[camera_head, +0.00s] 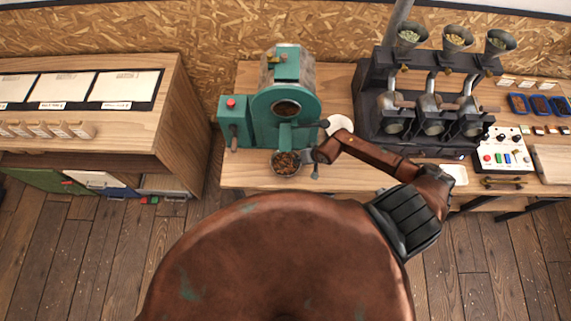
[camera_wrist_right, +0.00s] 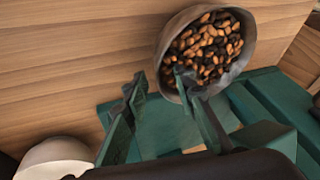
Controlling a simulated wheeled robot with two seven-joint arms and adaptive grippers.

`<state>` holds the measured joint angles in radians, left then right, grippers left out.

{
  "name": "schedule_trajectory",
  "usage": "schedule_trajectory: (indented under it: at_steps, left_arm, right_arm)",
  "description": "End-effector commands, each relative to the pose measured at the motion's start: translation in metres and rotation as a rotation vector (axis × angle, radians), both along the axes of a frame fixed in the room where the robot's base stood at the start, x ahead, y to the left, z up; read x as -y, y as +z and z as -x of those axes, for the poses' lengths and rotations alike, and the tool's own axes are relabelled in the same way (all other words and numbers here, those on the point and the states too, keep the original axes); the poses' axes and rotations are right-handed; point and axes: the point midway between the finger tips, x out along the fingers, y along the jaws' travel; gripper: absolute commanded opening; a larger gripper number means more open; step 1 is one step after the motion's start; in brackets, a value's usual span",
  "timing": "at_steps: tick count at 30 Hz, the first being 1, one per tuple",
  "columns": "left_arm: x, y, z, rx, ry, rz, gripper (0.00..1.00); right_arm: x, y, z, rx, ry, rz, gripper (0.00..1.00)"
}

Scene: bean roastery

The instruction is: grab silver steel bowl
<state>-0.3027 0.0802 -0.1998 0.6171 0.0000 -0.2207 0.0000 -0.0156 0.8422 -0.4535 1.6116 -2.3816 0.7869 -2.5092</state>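The silver steel bowl (camera_head: 287,173) holds brown beans and stands on the wooden table just in front of the green roaster. In the right wrist view the bowl (camera_wrist_right: 250,28) is at the top, its grey rim around light and dark beans. My right gripper (camera_head: 316,166) is beside the bowl, on its right in the head view. In the wrist view my right gripper (camera_wrist_right: 161,88) is open, with nothing visible between its fingers. One fingertip overlaps the bowl's near rim; I cannot tell whether it touches. The left gripper is not in view.
The green roaster (camera_head: 257,112) stands directly behind the bowl. A white round dish (camera_head: 341,124) is right of the roaster, partly behind my arm. A dark machine with several funnels (camera_head: 372,92) and a control box (camera_head: 506,150) stand farther right. A wooden cabinet (camera_head: 182,105) is at left.

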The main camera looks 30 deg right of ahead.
Motion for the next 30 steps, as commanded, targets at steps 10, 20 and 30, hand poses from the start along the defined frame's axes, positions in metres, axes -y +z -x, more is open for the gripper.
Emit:
schedule_trajectory:
  at_steps: [10, 20, 30]
  left_arm:
    - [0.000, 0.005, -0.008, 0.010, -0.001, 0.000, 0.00]
    - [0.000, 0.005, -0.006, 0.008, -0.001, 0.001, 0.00]
    - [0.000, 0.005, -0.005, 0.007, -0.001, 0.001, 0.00]
  right_arm:
    - [-0.003, -0.018, -0.010, 0.002, 0.000, 0.000, 0.25]
    - [-0.003, -0.018, -0.010, 0.001, -0.001, -0.001, 0.10]
    - [-0.003, -0.018, -0.010, 0.001, -0.001, -0.001, 0.00]
